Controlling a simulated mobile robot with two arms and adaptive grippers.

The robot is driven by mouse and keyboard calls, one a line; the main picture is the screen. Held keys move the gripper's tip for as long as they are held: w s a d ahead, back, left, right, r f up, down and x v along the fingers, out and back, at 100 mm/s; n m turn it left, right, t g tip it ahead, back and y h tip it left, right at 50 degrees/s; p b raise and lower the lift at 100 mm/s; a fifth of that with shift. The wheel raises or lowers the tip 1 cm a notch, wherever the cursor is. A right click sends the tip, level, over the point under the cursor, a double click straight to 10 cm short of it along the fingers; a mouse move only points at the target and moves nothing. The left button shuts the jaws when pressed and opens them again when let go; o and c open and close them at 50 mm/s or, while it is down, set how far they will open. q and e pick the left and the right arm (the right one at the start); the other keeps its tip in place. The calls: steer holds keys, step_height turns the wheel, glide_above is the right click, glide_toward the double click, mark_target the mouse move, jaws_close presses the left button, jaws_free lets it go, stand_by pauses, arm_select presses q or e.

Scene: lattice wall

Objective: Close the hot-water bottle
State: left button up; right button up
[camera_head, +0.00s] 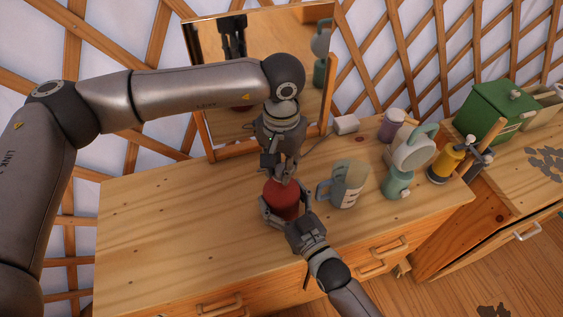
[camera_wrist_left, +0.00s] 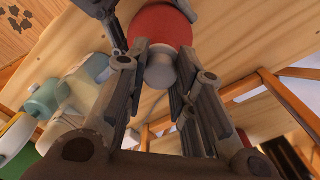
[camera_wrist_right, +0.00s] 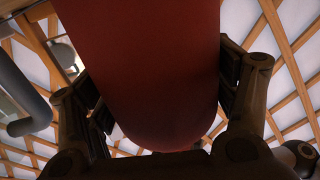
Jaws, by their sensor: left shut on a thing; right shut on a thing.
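The red hot-water bottle (camera_head: 281,197) stands on the wooden dresser top. My right gripper (camera_head: 284,213) is shut around its body from the front; the red body (camera_wrist_right: 150,75) fills the middle of the right wrist view between the fingers. My left gripper (camera_head: 283,178) points down over the bottle's top. In the left wrist view a pale grey cap (camera_wrist_left: 160,70) sits between its fingers, with the red body (camera_wrist_left: 158,27) beyond it. The cap lines up with the bottle's top; I cannot tell whether it is seated. In the head view the left fingers hide the cap.
A grey measuring jug (camera_head: 347,186) stands just right of the bottle. A teal item (camera_head: 397,183), a white jug (camera_head: 412,152) and a purple jar (camera_head: 391,126) stand farther right. A framed mirror (camera_head: 205,60) rises behind. The dresser top's left part (camera_head: 170,220) is clear.

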arm_select(q)
steer(key=m, duration=0.6)
steer(key=shift+m, duration=0.3)
steer(key=o, duration=0.7)
steer(key=shift+r, duration=0.1)
steer(key=shift+r, duration=2.2)
steer(key=shift+o, duration=0.9)
